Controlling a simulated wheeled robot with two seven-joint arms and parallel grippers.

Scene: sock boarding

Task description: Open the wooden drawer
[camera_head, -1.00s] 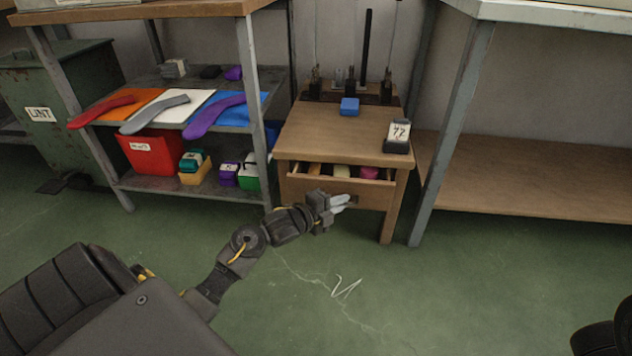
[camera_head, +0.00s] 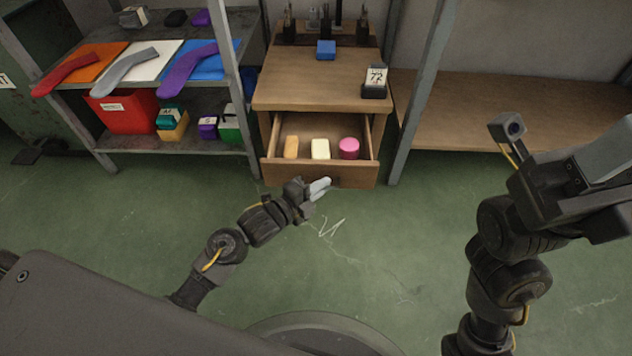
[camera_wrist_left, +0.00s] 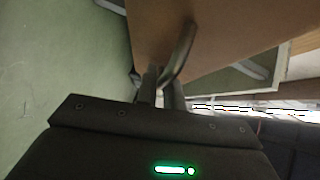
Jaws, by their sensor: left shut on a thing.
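The wooden drawer (camera_head: 283,172) is pulled well out of the wooden cabinet (camera_head: 310,85). Inside it lie an orange block (camera_head: 291,147), a cream block (camera_head: 320,149) and a round pink thing (camera_head: 348,148). My left gripper (camera_head: 320,187) is at the drawer's front, shut on its handle. In the left wrist view, the curved metal handle (camera_wrist_left: 181,52) sits at my left gripper's fingers (camera_wrist_left: 161,85) against the brown drawer front (camera_wrist_left: 225,25). My right arm is at the right of the head view; its fingertips cannot be made out.
A blue block (camera_head: 326,50) and a number card in a dark holder (camera_head: 375,80) stand on the cabinet top. A shelf with socks and a red bin (camera_head: 125,110) is at the left. A grey post (camera_head: 425,90) stands close at the right.

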